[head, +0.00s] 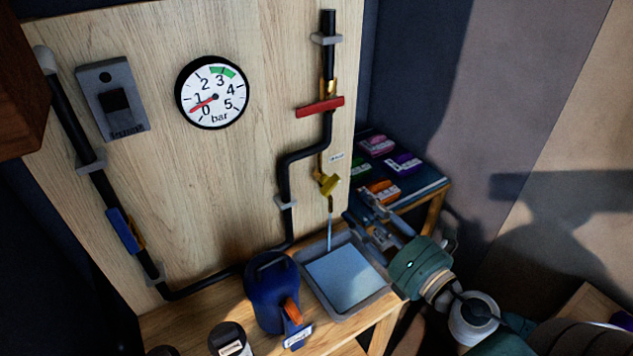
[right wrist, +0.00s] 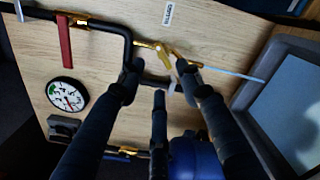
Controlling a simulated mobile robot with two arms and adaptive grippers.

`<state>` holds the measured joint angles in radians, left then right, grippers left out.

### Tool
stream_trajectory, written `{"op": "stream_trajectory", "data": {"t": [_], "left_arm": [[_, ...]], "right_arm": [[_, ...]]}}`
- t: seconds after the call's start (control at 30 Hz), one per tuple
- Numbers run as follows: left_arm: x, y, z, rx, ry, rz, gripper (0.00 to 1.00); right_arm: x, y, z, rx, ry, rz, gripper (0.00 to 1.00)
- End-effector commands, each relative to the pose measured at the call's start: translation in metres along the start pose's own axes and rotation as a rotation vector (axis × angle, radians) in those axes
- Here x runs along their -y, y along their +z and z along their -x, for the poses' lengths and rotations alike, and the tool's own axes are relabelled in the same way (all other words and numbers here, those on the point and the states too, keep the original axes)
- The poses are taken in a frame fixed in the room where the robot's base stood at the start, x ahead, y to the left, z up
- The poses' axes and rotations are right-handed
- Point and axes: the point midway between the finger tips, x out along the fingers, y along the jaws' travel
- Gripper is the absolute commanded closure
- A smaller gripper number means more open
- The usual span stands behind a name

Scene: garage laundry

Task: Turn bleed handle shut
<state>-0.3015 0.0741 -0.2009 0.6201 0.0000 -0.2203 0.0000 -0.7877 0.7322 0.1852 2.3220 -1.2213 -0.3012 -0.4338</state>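The bleed handle (head: 327,183) is a small yellow lever on the short brass outlet below the black pipe. A thin water stream (head: 330,232) runs from the outlet into a grey tray (head: 313,283). In the right wrist view the bleed handle (right wrist: 170,56) shows just beyond my fingertips, partly covered by one finger. My right gripper (head: 368,198) is to the right of the handle in the head view. Its fingers (right wrist: 160,80) are spread, with nothing held between them; contact with the handle cannot be told. My left gripper is out of view.
A red handle (head: 320,107) lies across the upper pipe; a blue handle (head: 122,230) lies along the left pipe. The gauge (head: 212,92) needle points between 0 and 1. A blue jug (head: 270,295) stands left of the tray. A shelf (head: 430,190) with coloured boxes is behind my gripper.

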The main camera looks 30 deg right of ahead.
Motion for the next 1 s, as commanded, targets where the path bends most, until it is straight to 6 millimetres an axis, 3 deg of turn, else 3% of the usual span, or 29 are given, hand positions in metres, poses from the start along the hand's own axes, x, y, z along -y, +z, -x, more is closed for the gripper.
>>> {"op": "stream_trajectory", "data": {"t": [0.6, 0.8, 1.0], "left_arm": [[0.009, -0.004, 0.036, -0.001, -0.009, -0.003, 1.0], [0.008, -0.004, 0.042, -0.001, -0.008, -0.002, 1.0], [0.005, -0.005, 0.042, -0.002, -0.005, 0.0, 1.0]], "right_arm": [[-0.003, 0.003, -0.083, 0.002, 0.002, 0.002, 0.65], [-0.001, 0.001, -0.101, 0.001, 0.0, -0.001, 0.65], [0.0, -0.001, -0.106, -0.001, 0.0, 0.0, 0.65]]}}
